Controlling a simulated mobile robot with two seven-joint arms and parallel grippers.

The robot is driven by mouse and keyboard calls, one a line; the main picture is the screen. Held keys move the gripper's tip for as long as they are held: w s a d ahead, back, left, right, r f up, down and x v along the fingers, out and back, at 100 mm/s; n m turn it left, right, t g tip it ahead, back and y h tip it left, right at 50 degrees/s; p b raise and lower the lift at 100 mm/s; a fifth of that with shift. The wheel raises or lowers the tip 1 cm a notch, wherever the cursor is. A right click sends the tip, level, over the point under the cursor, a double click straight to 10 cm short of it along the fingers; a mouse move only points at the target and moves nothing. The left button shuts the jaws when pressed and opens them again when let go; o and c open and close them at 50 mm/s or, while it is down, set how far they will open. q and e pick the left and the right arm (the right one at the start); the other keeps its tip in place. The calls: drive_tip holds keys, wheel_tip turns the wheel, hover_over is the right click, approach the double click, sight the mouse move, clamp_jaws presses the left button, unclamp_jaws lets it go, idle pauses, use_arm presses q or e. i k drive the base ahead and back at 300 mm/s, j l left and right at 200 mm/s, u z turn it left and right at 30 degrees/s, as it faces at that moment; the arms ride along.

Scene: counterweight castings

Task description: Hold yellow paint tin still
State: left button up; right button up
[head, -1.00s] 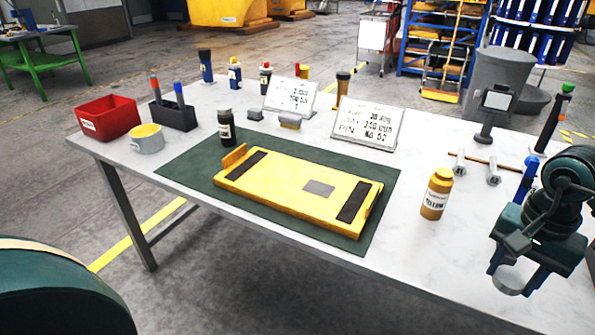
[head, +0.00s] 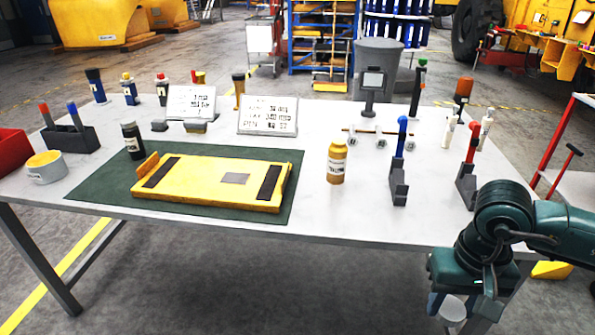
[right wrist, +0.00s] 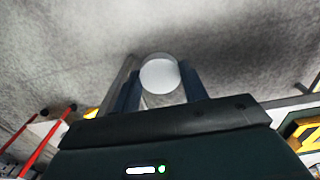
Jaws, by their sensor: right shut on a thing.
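A short pale tin with a yellow top (head: 46,167) stands upright at the left end of the table, beside the green mat. My right gripper (head: 450,300) is far from it, in front of the table's near right edge. It is shut on a pale round object (head: 453,308), which also shows as a whitish disc between the fingers in the right wrist view (right wrist: 160,75). The gripper mostly hides this object's sides. My left gripper is out of view.
A yellow plate (head: 215,183) lies on the green mat (head: 95,195). A yellow-brown bottle (head: 337,163), a black-capped jar (head: 133,141), a pen holder (head: 72,139) and a red box (head: 12,150) stand on the table (head: 330,220). Its front right is clear.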

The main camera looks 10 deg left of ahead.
sight(337, 150)
drive_tip(key=k+j+u, duration=0.15)
drive_tip(key=k, duration=0.7)
drive_tip(key=k+u, duration=0.1)
drive_tip(key=u, duration=1.3)
drive_tip(key=i+l+u, duration=0.2)
drive_tip(key=u, duration=0.15)
drive_tip(key=i+l+u, duration=0.2)
drive_tip(key=u, duration=0.15)
drive_tip(key=i+l, duration=0.35)
drive_tip(key=l, duration=0.15)
drive_tip(key=i+l, duration=0.35)
drive_tip(key=l, duration=0.15)
drive_tip(key=i+l, duration=0.75)
drive_tip(key=l, duration=0.2)
